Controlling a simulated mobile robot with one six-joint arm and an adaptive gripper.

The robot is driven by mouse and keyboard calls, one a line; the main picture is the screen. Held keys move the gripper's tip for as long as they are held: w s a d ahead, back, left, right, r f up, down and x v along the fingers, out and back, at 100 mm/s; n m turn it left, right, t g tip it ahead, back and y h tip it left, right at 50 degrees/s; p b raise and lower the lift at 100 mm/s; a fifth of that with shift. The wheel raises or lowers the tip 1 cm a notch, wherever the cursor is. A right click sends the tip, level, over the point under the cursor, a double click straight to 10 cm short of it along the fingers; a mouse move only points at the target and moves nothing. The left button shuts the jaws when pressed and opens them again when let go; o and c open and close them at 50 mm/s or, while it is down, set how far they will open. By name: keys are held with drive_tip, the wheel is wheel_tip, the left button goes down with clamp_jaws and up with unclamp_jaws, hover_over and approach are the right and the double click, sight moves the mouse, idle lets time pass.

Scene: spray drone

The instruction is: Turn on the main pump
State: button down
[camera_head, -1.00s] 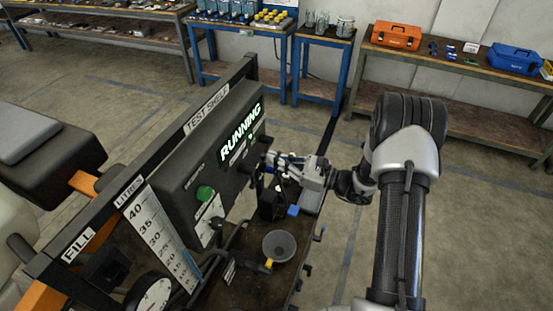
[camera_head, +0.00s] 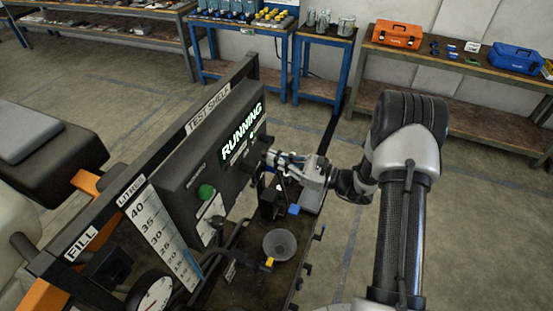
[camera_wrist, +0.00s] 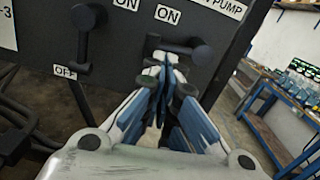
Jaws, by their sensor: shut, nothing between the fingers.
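The dark control panel (camera_head: 180,172) on the test shelf has a lit display (camera_head: 242,133) reading "RUNNING". In the wrist view, a black switch lever with a round knob (camera_wrist: 201,52) sits on the panel, below an "ON" label (camera_wrist: 168,14) and a partly hidden label ending in "PUMP" (camera_wrist: 228,8). My gripper (camera_wrist: 163,72) is shut and empty, its fingertips right at this lever and overlapping it; contact cannot be told. A second black lever (camera_wrist: 84,40) is to the left, between "ON" and "OFF" labels. My gripper (camera_head: 272,157) also shows at the panel's right end in the head view.
A green button (camera_head: 205,192) is on the panel's left part. A grey funnel (camera_head: 280,245) and small valves are on the shelf below my gripper. Black hoses (camera_wrist: 20,115) run at the left of the wrist view. Open floor lies beyond the shelf's right side.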

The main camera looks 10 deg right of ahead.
idle(0.3)
drive_tip(key=v, duration=1.2)
